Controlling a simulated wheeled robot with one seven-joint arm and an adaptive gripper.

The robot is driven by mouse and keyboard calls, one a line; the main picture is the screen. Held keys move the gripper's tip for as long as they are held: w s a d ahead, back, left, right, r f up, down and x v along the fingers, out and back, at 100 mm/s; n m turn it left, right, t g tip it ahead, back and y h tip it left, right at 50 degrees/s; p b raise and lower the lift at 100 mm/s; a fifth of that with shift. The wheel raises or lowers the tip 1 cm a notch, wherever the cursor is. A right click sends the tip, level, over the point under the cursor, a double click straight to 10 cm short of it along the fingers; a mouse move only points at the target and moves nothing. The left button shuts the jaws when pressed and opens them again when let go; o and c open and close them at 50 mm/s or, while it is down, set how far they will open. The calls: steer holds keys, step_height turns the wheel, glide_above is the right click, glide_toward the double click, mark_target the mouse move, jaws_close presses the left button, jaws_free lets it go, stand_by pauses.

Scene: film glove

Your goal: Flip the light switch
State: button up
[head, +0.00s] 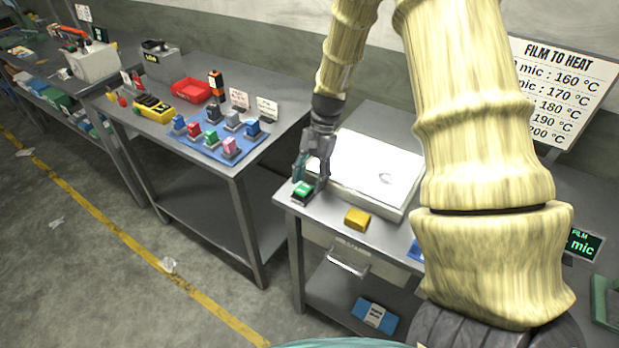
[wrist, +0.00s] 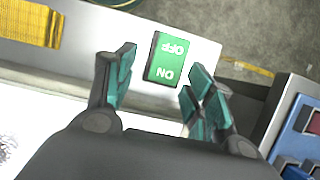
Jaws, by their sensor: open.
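The light switch is a green rocker (head: 303,189) marked OFF and ON, at the front left corner of the right-hand table. In the wrist view the green switch (wrist: 167,58) lies between and just beyond my fingertips, with its lettering upside down. My gripper (head: 311,175) is open and empty, pointing down over the switch. In the wrist view its teal-padded fingers (wrist: 160,72) stand on either side of the switch. I cannot tell whether a fingertip touches it. Which side of the rocker is pressed is not clear.
A white light panel (head: 370,172) lies right beside the switch, with a yellow block (head: 357,219) in front. A left table holds a blue mat (head: 190,143) with several coloured blocks. A gap separates the tables. A FILM TO HEAT sign (head: 565,85) stands behind.

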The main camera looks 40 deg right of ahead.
steer(key=shift+w+a+f, duration=0.1)
steer(key=shift+w+f, duration=0.1)
steer(key=shift+w, duration=0.3)
steer(key=c, duration=0.3)
steer(key=shift+s, duration=0.2)
steer(key=c, duration=0.7)
steer(key=shift+r, duration=0.2)
steer(key=shift+s+a+h, duration=0.1)
steer(key=shift+h, duration=0.2)
steer(key=shift+s+a+r+t+h+p, duration=0.15)
steer(key=shift+a+t+h+p, duration=0.15)
steer(key=shift+h, duration=0.45)
steer(key=shift+a+r+t+h+p, duration=0.1)
steer(key=shift+t+h+p, duration=0.1)
steer(key=shift+t+h, duration=0.4)
